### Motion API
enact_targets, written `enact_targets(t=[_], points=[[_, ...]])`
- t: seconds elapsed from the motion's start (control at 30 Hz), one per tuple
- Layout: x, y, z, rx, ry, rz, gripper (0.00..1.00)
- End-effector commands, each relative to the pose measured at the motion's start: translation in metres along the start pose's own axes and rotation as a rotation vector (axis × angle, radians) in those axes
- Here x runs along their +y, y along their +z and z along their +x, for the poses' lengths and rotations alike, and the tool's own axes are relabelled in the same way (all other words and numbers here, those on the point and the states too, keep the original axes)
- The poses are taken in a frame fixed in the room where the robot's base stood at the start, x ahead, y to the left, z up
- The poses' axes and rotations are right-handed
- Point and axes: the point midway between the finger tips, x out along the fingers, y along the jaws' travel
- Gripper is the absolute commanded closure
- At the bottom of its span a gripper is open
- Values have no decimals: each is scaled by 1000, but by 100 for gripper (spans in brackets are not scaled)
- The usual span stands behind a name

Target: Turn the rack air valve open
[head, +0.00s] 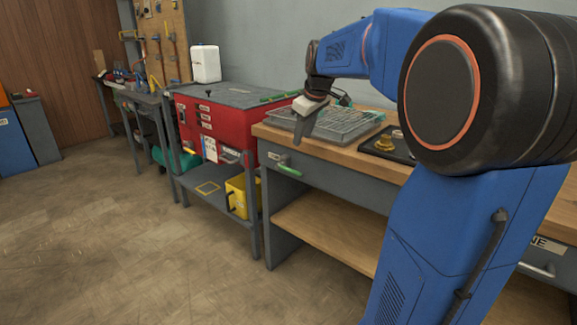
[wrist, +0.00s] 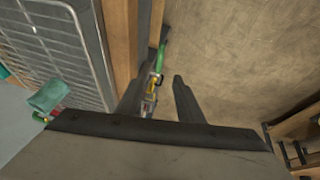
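A valve with a green lever (head: 289,170) is mounted on the front of the wooden-topped bench, just below its edge, beside a small label. I take it for the rack air valve, though the label is too small to read. In the wrist view the green lever (wrist: 161,56) and a brass-coloured body show beyond and between my fingers. My gripper (head: 304,132) points down above the bench's front edge, higher than the valve and apart from it. In the wrist view its two dark fingers (wrist: 157,84) are spread with nothing held between them.
A wire tray (head: 345,124) lies on the bench top (head: 372,122), close to my gripper. A dark tray with a brass part (head: 384,142) is to its right. A red cabinet (head: 228,122) and a yellow bin (head: 238,196) stand left. The floor (head: 120,240) in front is clear.

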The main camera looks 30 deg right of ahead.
Motion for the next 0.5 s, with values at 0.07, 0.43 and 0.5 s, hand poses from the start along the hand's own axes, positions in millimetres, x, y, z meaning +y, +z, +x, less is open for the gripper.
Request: enact_targets(t=[0.07, 0.43, 0.5], points=[[-1, 0, 13, -2, -2, 0, 67], [-1, 1, 78, -3, -2, 1, 67], [-1, 1, 91, -3, -2, 1, 67]])
